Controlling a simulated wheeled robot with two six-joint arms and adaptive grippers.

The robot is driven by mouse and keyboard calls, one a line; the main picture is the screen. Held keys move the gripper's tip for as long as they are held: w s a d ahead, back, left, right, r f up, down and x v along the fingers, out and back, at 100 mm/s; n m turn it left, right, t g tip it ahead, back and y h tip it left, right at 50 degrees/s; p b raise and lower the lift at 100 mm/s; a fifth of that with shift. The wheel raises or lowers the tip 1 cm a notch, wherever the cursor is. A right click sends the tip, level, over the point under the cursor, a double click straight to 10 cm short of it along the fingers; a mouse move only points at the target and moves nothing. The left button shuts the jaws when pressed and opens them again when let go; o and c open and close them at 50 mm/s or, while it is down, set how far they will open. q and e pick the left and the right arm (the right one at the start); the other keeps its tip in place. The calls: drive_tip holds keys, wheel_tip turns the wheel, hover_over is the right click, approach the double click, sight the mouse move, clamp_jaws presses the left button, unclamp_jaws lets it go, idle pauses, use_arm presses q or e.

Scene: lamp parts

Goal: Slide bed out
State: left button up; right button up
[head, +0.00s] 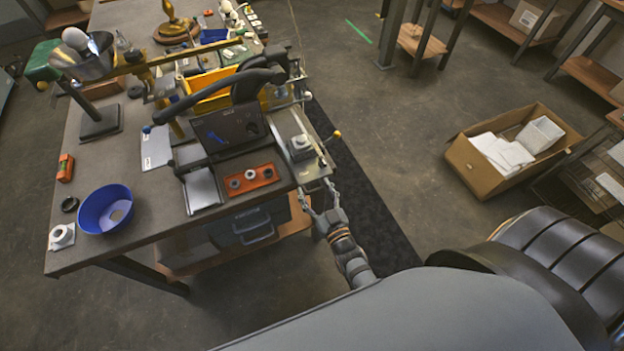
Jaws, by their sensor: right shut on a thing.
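The bed (308,171) is a pale metal plate at the right end of the workbench, beside a black machine (233,128). A grey block-shaped fixture (300,146) sits on the bed. My right gripper (316,190) reaches up from below to the bed's near edge. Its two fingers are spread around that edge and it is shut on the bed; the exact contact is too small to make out. My left gripper is not in view.
The workbench (150,190) holds an orange tray (250,180) with round parts, a blue bowl (106,209) and lamp parts. A yellow-knobbed lever (337,134) stands close to the bed. A dark mat (365,200) lies on open floor; a cardboard box (470,165) is farther right.

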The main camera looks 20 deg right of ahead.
drive_tip(key=shift+s+f, duration=0.15)
drive_tip(key=shift+f, duration=0.05)
drive_tip(key=o, duration=1.4)
drive_tip(key=shift+a, duration=0.1)
drive_tip(key=shift+o, duration=0.2)
drive_tip(key=shift+s+a+r, duration=0.1)
drive_tip(key=shift+r, duration=0.05)
drive_tip(key=s, duration=1.2)
drive_tip(key=shift+d, duration=0.2)
